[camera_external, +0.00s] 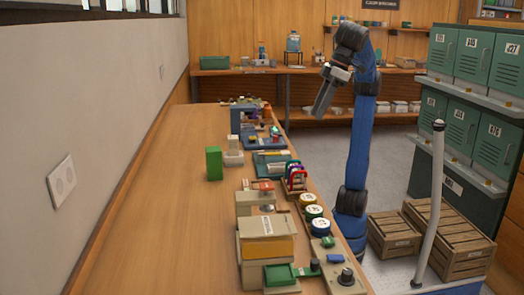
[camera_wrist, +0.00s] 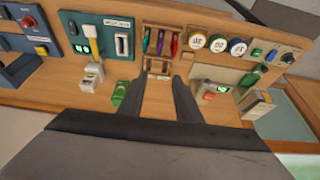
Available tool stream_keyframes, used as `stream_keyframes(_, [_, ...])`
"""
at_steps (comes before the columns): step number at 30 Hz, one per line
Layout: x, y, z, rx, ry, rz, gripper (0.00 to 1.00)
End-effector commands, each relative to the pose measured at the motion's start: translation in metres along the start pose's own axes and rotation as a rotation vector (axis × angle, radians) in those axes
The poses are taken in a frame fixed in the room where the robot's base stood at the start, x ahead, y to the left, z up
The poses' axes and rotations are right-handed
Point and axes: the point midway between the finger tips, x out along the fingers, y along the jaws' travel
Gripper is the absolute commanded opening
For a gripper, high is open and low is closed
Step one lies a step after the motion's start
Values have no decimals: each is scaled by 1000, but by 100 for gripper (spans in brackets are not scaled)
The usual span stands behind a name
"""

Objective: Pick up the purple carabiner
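The purple carabiner (camera_wrist: 161,42) hangs in a small wooden rack (camera_wrist: 147,29) in the wrist view, between a green carabiner (camera_wrist: 147,40) and a red carabiner (camera_wrist: 175,44). In the external view the coloured carabiners (camera_external: 296,177) stand close together near the counter's right edge, too small to separate surely. My gripper (camera_external: 319,108) is raised above the counter's right side, well apart from the rack, pointing down. In the wrist view my gripper (camera_wrist: 158,80) has its two fingers spread with nothing between them, and the rack lies beyond the fingertips.
Round labelled discs (camera_wrist: 218,43) stand right of the rack. A teal panel with switches (camera_wrist: 97,36) is to its left. The counter's left side is clear.

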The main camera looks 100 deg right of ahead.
Motion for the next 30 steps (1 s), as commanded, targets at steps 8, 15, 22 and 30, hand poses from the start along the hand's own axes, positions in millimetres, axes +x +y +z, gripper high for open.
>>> stream_keyframes(8, [36,2,15,0,-1,2,31])
stream_keyframes(15, [56,2,18,1,-1,3,31])
stream_keyframes(22, [95,3,18,1,-2,5,31])
stream_keyframes(30, [142,3,18,2,-2,4,31])
